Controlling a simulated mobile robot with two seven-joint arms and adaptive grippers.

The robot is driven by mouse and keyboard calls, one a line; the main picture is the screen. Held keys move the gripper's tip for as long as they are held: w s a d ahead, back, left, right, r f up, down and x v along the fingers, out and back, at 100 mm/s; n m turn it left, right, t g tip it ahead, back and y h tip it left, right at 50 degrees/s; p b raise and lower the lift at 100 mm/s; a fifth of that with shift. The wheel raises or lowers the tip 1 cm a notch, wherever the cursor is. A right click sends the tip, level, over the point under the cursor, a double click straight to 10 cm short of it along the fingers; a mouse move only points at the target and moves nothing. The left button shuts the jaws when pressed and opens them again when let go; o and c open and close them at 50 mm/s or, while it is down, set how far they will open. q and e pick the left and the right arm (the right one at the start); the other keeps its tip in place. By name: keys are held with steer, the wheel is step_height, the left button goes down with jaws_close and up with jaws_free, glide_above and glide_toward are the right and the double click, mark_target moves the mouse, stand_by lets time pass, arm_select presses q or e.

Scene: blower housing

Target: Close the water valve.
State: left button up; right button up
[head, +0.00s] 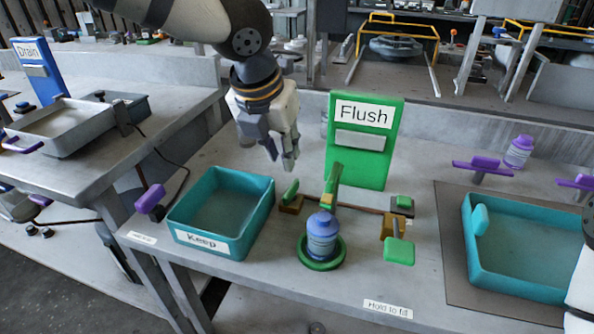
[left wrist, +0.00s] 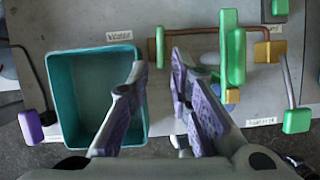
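The water valve appears to be the small green lever (head: 291,188) on a brass body (head: 291,205) at the left end of a copper pipe. In the left wrist view the lever (left wrist: 160,47) lies just beyond the gap between my fingertips, near a small label hard to read. A second brass valve (head: 395,225) with a green paddle (head: 399,251) is at the pipe's right. My right gripper is out of view.
A teal "Keep" bin (head: 190,216) stands left of the lever. A blue bottle (head: 322,235) stands on a green ring base (head: 333,262) beneath a green spout (head: 332,185). A green "Flush" panel (head: 375,170) stands behind. Another teal bin (head: 520,279) is at right.

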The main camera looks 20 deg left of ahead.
mark_target(291, 188)
arm_select(q)
steer(key=x, duration=1)
steer(key=shift+s+f, duration=0.2)
steer(key=shift+f, duration=0.3)
steer(key=shift+c, duration=0.3)
jaws_close()
